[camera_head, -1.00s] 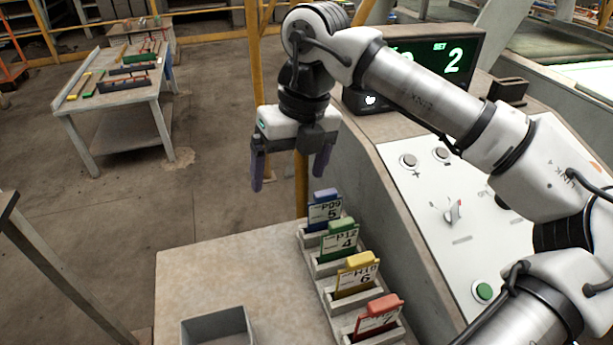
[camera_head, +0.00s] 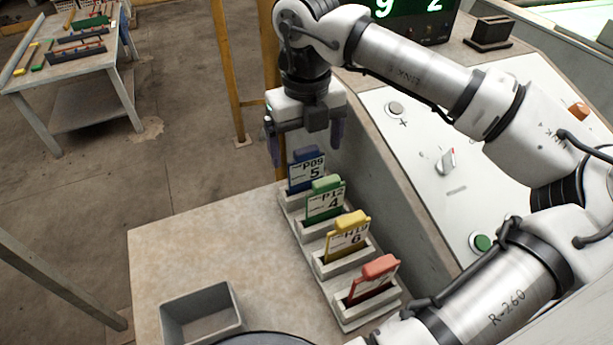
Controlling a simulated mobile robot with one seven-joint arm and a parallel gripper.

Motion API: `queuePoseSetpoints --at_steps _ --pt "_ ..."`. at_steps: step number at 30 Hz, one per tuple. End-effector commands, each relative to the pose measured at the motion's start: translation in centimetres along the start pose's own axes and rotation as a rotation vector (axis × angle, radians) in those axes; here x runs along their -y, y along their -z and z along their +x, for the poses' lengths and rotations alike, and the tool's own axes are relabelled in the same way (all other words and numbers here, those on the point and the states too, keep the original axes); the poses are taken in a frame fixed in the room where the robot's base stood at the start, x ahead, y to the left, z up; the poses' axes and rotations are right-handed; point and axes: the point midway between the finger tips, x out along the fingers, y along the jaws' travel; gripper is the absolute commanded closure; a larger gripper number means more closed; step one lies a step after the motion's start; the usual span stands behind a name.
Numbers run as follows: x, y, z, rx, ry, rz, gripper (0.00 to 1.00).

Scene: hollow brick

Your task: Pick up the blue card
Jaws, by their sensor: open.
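The blue card (camera_head: 306,174), marked P09 and 5, stands upright in the far slot of a grey card rack (camera_head: 338,312). A blue tab tops it. My gripper (camera_head: 304,150) points down above the rack's far end, with its fingers apart and nothing between them. Its left finger is at the left of the blue tab and its right finger at the right. I cannot tell how far above or behind the card the fingertips are.
Green (camera_head: 325,203), yellow (camera_head: 347,240) and red (camera_head: 372,281) cards stand in the nearer slots. A grey open bin (camera_head: 201,313) sits on the table (camera_head: 170,245). A control console (camera_head: 430,170) rises right of the rack. A side table with coloured strips stands far left.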

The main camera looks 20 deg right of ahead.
Motion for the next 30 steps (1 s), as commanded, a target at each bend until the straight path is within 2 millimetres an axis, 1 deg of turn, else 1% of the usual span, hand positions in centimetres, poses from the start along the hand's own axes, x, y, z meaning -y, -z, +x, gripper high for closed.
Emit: queuePoseSetpoints --at_steps 7,9,11,17,28,30 --pt "-0.2 0.5 3.8 -0.001 -0.002 -0.001 0.11" --pt "-0.2 0.4 4.6 0.0 -0.002 -0.001 0.11" --pt "-0.2 0.4 4.8 0.001 -0.001 -0.001 0.11" --pt "-0.2 0.4 4.7 0.001 -0.001 0.0 0.11" --pt "-0.2 0.4 4.7 0.001 -0.001 0.0 0.59" --pt "-0.2 0.4 4.7 0.001 -0.001 0.0 0.59"
